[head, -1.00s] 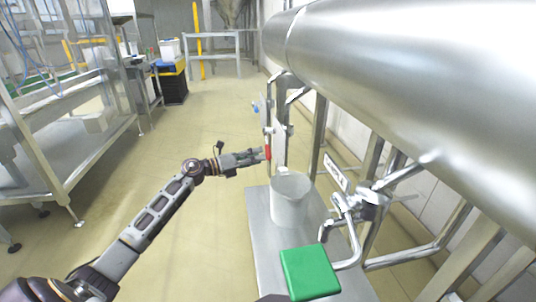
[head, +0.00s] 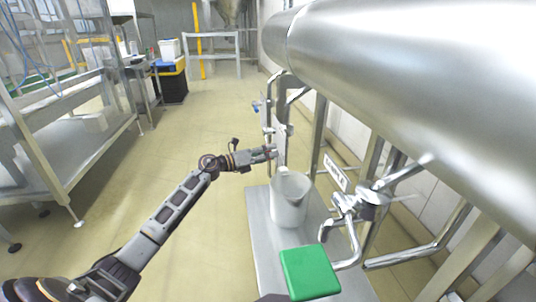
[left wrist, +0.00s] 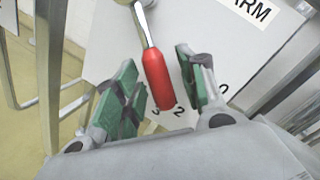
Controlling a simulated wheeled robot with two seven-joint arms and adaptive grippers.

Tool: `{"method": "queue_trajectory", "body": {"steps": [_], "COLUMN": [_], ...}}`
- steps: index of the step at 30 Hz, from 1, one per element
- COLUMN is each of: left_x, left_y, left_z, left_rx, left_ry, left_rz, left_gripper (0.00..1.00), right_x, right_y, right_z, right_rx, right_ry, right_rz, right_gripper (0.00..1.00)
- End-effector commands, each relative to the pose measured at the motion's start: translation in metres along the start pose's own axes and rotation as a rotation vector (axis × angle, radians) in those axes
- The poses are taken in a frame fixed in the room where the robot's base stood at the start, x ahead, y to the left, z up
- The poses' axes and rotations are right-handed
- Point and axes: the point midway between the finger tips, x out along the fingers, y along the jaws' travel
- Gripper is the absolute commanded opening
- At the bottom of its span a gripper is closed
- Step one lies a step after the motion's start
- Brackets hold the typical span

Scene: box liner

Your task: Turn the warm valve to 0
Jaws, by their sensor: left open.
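The warm valve's red handle (left wrist: 157,80) hangs down in the left wrist view, in front of a white number plate (left wrist: 100,35). The plate shows part of the word "WARM". The handle's tip is close to the 2 and what looks like a 3; another digit to the right is partly hidden. My left gripper (left wrist: 157,62) is open, with one green-padded finger on each side of the handle and visible gaps. In the head view my left gripper (head: 272,153) is at the plate, and it hides the red handle. My right gripper is not in view.
A white jug (head: 289,203) stands on a metal platform (head: 262,232) just below my left gripper. A blue valve handle (head: 256,107) is farther back. A large steel pipe (head: 400,70) and a tap (head: 350,205) are at right. Open floor (head: 195,120) lies left.

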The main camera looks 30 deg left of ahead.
Motion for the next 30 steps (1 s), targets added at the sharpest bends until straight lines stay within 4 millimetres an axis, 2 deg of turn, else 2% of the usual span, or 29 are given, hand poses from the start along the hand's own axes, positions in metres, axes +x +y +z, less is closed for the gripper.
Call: {"method": "queue_trajectory", "body": {"steps": [4,13,30], "left_x": [-0.0001,-0.0003,0.0025], "left_y": [-0.0001,-0.0001,-0.0001], "left_z": [0.0001,0.0003,0.0025], "left_rx": [0.000,0.000,-0.011], "left_ry": [0.000,0.000,0.001], "left_rz": [0.000,0.000,0.002], "left_gripper": [0.39,0.01,0.00], "right_x": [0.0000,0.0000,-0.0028], "right_y": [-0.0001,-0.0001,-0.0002], "right_z": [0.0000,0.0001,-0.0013], "right_rx": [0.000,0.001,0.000], "right_ry": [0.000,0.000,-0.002], "right_rz": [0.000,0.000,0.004], "right_gripper": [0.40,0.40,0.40]}}
